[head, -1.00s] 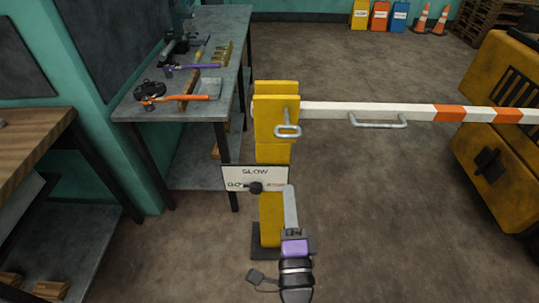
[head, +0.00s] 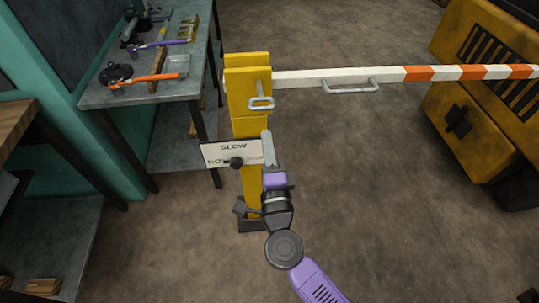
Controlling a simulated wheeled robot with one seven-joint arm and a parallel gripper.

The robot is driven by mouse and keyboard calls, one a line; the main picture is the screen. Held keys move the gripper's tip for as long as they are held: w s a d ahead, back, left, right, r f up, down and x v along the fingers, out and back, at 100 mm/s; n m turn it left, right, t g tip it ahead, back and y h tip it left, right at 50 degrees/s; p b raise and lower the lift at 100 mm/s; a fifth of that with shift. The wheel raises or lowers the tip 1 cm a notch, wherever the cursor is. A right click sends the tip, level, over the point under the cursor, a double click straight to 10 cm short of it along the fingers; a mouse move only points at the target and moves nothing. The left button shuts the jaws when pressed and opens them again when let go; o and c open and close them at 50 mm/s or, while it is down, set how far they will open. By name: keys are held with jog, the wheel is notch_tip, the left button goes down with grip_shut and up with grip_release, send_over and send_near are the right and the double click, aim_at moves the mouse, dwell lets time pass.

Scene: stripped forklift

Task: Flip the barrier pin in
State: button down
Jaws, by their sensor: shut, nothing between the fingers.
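The barrier pin (head: 261,103) is a grey metal loop on the front of the yellow post (head: 248,128), near its top. The white and orange barrier arm (head: 310,77) extends level to the right from the post. My gripper (head: 267,137) is shut and empty, its grey fingers pointing up. The fingertips appear a little below the pin, with a visible gap between them. The gripper hides part of the post and the right edge of the sign panel.
A grey workbench (head: 120,97) with tools stands at the left. A yellow machine (head: 465,135) stands at the right. The floor between is clear.

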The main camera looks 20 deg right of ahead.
send_near(262, 101)
jog(key=x, duration=0.3)
jog(key=shift+a+r, duration=0.2)
jog(key=shift+w+d, duration=0.1)
jog(key=shift+w, duration=0.15)
jog(key=x, duration=0.4)
jog(key=f+x, duration=0.1)
jog(key=x, duration=0.1)
jog(key=shift+w+d, duration=0.25)
jog(key=shift+w, duration=0.05)
jog(key=shift+w+r, duration=0.1)
jog(key=shift+w, duration=0.05)
jog(key=shift+d, duration=0.1)
